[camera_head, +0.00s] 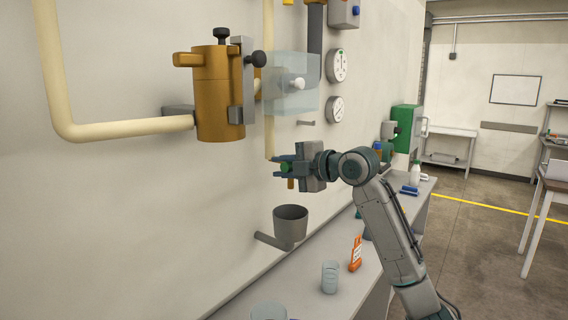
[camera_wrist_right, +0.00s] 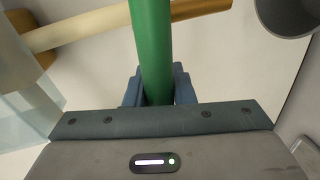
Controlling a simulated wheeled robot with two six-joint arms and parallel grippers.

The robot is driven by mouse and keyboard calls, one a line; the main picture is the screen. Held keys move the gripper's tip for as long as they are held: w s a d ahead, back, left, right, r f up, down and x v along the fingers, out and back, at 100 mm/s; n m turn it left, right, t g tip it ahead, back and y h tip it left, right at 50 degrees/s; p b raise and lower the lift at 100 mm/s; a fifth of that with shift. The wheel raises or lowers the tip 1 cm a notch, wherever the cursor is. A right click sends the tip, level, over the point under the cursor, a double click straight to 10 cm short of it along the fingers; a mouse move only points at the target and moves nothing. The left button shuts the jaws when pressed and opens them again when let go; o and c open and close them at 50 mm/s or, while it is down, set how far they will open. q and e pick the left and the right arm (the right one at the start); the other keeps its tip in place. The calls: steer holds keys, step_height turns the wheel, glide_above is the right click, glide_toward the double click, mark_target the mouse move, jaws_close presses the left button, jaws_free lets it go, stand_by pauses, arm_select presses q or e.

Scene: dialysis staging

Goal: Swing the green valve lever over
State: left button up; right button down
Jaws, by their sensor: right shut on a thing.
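The green valve lever (camera_wrist_right: 152,45) is a thick green bar that runs from the top of the right wrist view down between my right fingers (camera_wrist_right: 158,88). In the head view only a small green part of the lever (camera_head: 286,167) shows between the jaws. My right gripper (camera_head: 281,167) is shut on the lever, close to the wall. A cream pipe (camera_wrist_right: 85,27) with brass-coloured ends passes behind the lever in the wrist view. My left gripper is not in view.
A grey cup on a wall bracket (camera_head: 290,222) is just below the gripper. A brass canister (camera_head: 219,95) and a clear box (camera_head: 290,84) are on the wall above it.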

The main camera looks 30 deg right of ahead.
steer(key=shift+f+n, duration=0.35)
steer(key=shift+n, duration=0.25)
steer(key=shift+f, duration=0.1)
steer(key=c, duration=1.2)
jaws_free()
steer(key=shift+c, duration=0.2)
steer(key=shift+s+d+b, duration=0.25)
steer(key=shift+s+b, duration=0.2)
steer(key=b+v, duration=0.4)
steer(key=v, duration=0.5)
steer(key=shift+s+r, duration=0.25)
steer(key=shift+s, duration=0.1)
